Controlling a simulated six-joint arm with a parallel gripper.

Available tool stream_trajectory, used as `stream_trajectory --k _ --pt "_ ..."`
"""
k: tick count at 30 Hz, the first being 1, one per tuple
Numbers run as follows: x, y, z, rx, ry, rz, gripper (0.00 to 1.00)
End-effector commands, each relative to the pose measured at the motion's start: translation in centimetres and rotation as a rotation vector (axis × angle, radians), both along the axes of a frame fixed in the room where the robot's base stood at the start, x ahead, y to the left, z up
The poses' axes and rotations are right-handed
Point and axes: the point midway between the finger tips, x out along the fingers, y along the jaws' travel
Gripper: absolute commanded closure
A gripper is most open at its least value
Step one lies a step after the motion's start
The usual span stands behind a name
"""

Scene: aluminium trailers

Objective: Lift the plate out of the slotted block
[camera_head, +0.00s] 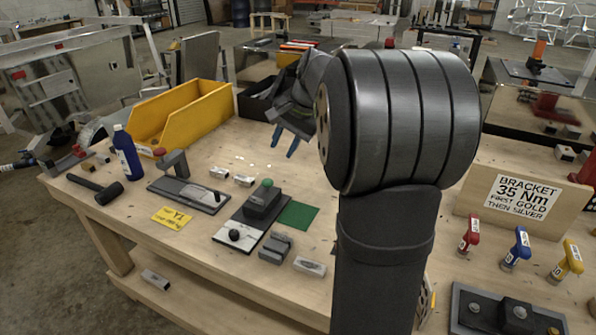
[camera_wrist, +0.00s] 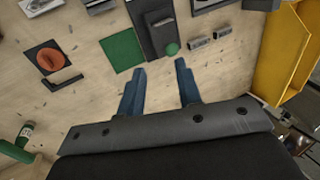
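My gripper (camera_head: 286,142) is above the bench, partly hidden by my arm in the head view. In the wrist view its two blue fingers (camera_wrist: 160,80) are apart with nothing between them. I cannot tell for sure which piece is the plate in the slotted block. A dark fixture with a raised block and green knob (camera_head: 262,201) stands left of my arm; it also shows ahead of the fingers in the wrist view (camera_wrist: 158,20). A small dark grey notched block (camera_head: 275,246) is at the front. A dark upright piece (camera_head: 173,163) stands on a flat base further left.
A green mat (camera_head: 298,215) lies beside the fixture, near small metal blocks (camera_head: 244,180). A yellow bin (camera_head: 181,116), blue bottle (camera_head: 127,152) and hammer (camera_head: 103,190) are left. An orange disc (camera_wrist: 51,60) lies on a dark square. Bare bench surrounds the fingers.

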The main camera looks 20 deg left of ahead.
Motion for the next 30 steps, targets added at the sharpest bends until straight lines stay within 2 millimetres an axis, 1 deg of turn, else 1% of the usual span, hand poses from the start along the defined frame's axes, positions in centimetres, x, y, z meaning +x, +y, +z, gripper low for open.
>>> stream_trajectory --k 9,11,13,14,17,24,27,30 --pt "0.0 0.1 0.0 -0.004 -0.005 0.014 0.71" --pt "0.1 0.5 -0.1 -0.014 -0.017 0.055 0.71" --pt "0.2 1.1 -0.3 -0.036 -0.045 0.145 0.71" --pt "0.2 1.5 -0.4 -0.049 -0.061 0.198 0.71" --pt "0.4 3.1 -0.8 -0.102 -0.125 0.427 0.71" --pt "0.6 7.1 -1.8 -0.231 -0.255 1.043 0.71" --pt "0.6 8.5 -2.1 -0.268 -0.286 1.256 0.71" --pt "0.6 9.5 -2.2 -0.295 -0.303 1.411 0.71"
